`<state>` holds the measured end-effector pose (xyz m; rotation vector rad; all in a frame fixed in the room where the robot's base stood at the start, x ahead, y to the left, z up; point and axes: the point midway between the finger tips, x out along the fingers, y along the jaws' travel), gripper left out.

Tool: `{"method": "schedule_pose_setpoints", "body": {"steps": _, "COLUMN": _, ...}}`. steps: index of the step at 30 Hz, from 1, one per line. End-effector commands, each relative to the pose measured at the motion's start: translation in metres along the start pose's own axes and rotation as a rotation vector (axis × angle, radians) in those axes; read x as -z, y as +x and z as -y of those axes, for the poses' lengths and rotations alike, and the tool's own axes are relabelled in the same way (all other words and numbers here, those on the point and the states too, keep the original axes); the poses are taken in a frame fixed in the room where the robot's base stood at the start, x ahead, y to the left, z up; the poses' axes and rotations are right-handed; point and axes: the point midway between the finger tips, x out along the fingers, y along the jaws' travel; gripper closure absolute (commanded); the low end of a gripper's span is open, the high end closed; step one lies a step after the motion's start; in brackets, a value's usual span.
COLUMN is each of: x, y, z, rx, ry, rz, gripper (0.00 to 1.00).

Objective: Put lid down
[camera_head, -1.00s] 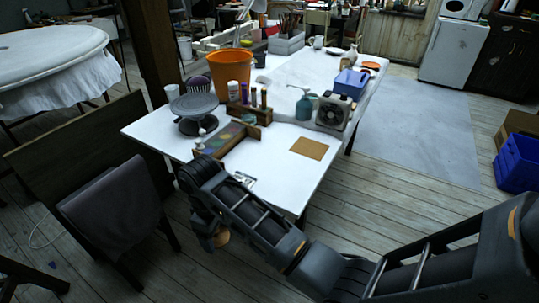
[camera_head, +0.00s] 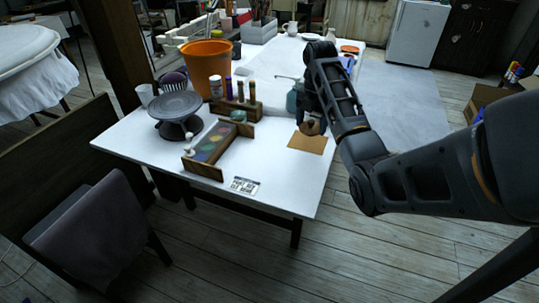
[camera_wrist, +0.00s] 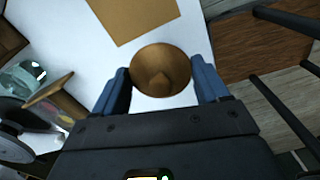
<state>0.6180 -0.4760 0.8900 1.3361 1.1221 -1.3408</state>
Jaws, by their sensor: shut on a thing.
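The lid is a round brown disc with a small knob, seen from above in the wrist view (camera_wrist: 160,68). My gripper (camera_wrist: 163,82) has its two blue-grey fingers closed on the lid's opposite sides. In the head view the lid (camera_head: 311,128) is a small brown shape under my gripper (camera_head: 310,122), over or near the flat tan square (camera_head: 307,144) on the white table. In the wrist view the tan square (camera_wrist: 130,15) lies ahead of the lid. I cannot tell the lid's exact height above the table.
A teal spray bottle (camera_head: 292,100) stands close to the left of my gripper. The white table's front area (camera_head: 285,185) is mostly clear.

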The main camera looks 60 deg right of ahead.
Motion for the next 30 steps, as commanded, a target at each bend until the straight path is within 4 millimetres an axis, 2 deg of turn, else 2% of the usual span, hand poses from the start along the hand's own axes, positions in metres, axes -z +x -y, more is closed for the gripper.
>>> {"method": "schedule_pose_setpoints", "body": {"steps": 2, "x": -0.011, "y": -0.003, "z": 0.008, "rx": -0.001, "ry": -0.031, "rz": 0.000, "gripper": 0.55}}
{"method": "schedule_pose_setpoints", "body": {"steps": 5, "x": -0.012, "y": 0.000, "z": 0.008, "rx": -0.001, "ry": -0.056, "rz": -0.001, "gripper": 0.55}}
{"method": "schedule_pose_setpoints", "body": {"steps": 21, "x": 0.050, "y": 0.056, "z": -0.069, "rx": 0.000, "ry": -0.061, "rz": -0.002, "gripper": 0.55}}
{"method": "schedule_pose_setpoints", "body": {"steps": 25, "x": 0.057, "y": 0.063, "z": -0.078, "rx": 0.000, "ry": -0.060, "rz": -0.002, "gripper": 0.55}}
{"method": "schedule_pose_setpoints", "body": {"steps": 30, "x": 0.059, "y": 0.077, "z": -0.079, "rx": 0.001, "ry": -0.058, "rz": -0.003, "gripper": 0.55}}
